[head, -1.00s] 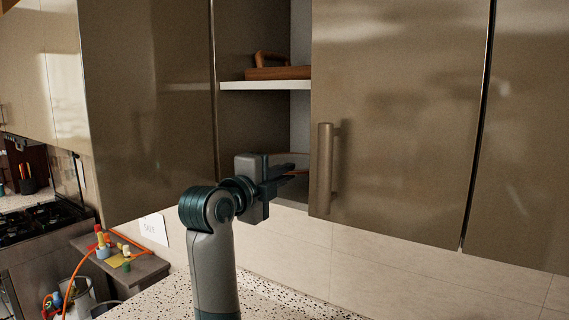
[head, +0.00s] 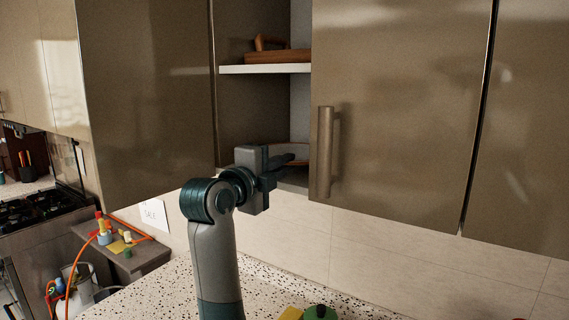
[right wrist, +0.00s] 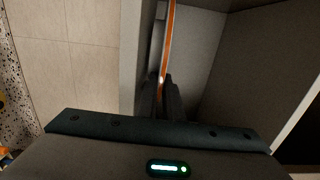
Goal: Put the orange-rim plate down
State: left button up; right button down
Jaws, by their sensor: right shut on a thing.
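The orange-rim plate (right wrist: 171,38) shows nearly edge-on in the right wrist view, as a thin orange strip running up from my right gripper (right wrist: 166,82). In the head view, only a small part of the plate (head: 297,143) shows inside the lower compartment of the open wall cabinet. My right gripper (head: 284,159) reaches into that compartment and is shut on the plate's edge. The plate's lower side and its contact with the cabinet floor are hidden. My left gripper is not in view.
A shelf (head: 265,69) above holds a brown wooden item with a handle (head: 275,56). A closed cabinet door (head: 400,110) with a bar handle stands close right of the gripper; another panel (head: 145,100) stands left. A speckled counter (head: 270,285) below holds a green round item (head: 320,313).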

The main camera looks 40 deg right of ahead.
jog(key=shift+f, duration=0.35)
jog(key=c, duration=1.8)
grip_release()
jog(key=shift+f, duration=0.15)
jog(key=shift+f, duration=0.15)
jog(key=shift+s+a+f+b, duration=0.1)
jog(key=shift+a+f+b, duration=0.1)
jog(key=shift+a+b, duration=0.3)
jog(key=shift+c, duration=0.3)
jog(key=shift+o, duration=0.2)
jog(key=b+v, duration=0.7)
jog(key=v, duration=0.8)
jog(key=shift+r, duration=0.45)
jog(key=shift+s+a+r, duration=0.2)
jog(key=shift+s+a, duration=0.05)
jog(key=shift+a, duration=0.45)
